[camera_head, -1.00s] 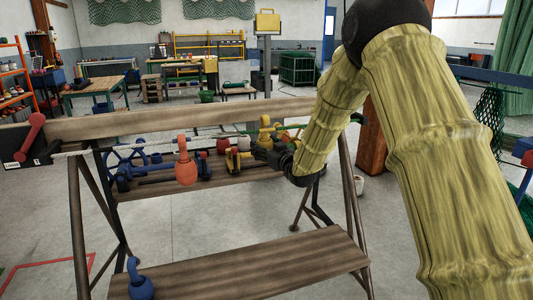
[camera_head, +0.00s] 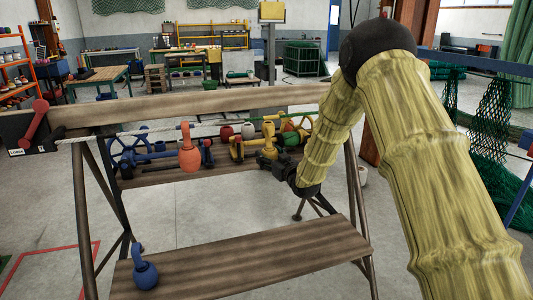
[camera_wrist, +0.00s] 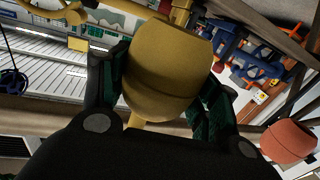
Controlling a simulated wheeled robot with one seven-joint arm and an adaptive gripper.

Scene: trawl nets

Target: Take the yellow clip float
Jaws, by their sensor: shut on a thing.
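The yellow clip float (camera_head: 269,152) is a rounded body with a clip at its top. It is at my gripper, close below the green and white rope (camera_head: 225,126). My gripper (camera_head: 277,162) is shut on its body. In the wrist view the float (camera_wrist: 168,62) fills the space between the dark green fingers, one on each side. Whether its clip is still around the rope I cannot tell.
An orange-red float (camera_head: 189,152) hangs from the rope to the left. A blue float (camera_head: 145,274) sits on the lower plank (camera_head: 250,258). Blue and yellow gear crowds the shelf behind. A wooden beam (camera_head: 190,103) runs across the back.

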